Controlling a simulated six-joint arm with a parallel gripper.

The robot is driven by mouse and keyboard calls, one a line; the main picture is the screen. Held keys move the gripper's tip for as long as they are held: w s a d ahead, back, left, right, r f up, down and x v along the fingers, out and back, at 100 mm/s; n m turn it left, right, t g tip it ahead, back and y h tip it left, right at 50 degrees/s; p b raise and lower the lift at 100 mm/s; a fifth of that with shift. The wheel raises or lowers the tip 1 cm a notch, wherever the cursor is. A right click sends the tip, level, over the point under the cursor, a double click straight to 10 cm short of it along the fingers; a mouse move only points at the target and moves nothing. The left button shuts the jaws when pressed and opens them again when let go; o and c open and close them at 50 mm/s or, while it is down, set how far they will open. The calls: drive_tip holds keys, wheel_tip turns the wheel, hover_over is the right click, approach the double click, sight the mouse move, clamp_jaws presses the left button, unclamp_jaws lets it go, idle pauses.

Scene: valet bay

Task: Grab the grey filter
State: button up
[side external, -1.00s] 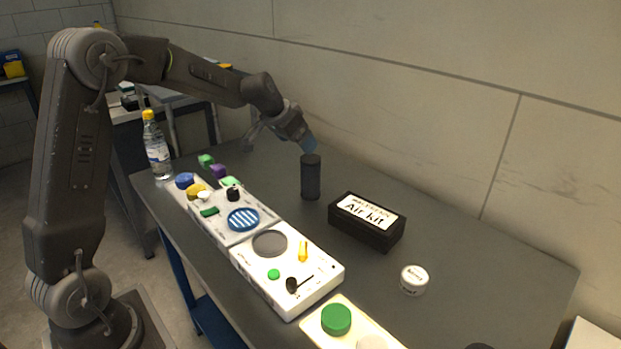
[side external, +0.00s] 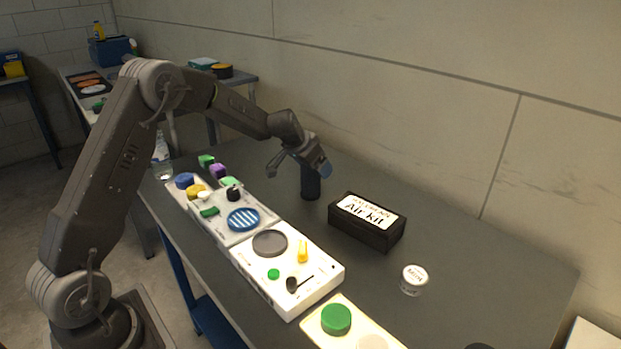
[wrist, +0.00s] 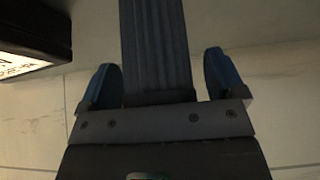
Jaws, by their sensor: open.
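The grey filter (side external: 310,188) is a dark upright cylinder standing on the grey table, left of the black box. In the side view my gripper (side external: 318,168) is at its top and hides that part. In the wrist view the ribbed filter (wrist: 156,45) runs between the two blue-tipped fingers of my gripper (wrist: 162,82), with a gap visible on each side. My gripper is open. Contact with the filter cannot be made out.
The black Air kit box (side external: 366,222) stands close to the right of the filter. A white round tin (side external: 414,280) lies further right. White panels with knobs (side external: 287,275) line the front edge. A bottle (side external: 161,158) stands at the far left.

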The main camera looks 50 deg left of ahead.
drive_tip(key=shift+c, duration=0.4)
drive_tip(key=c, duration=1)
drive_tip(key=shift+r, duration=0.1)
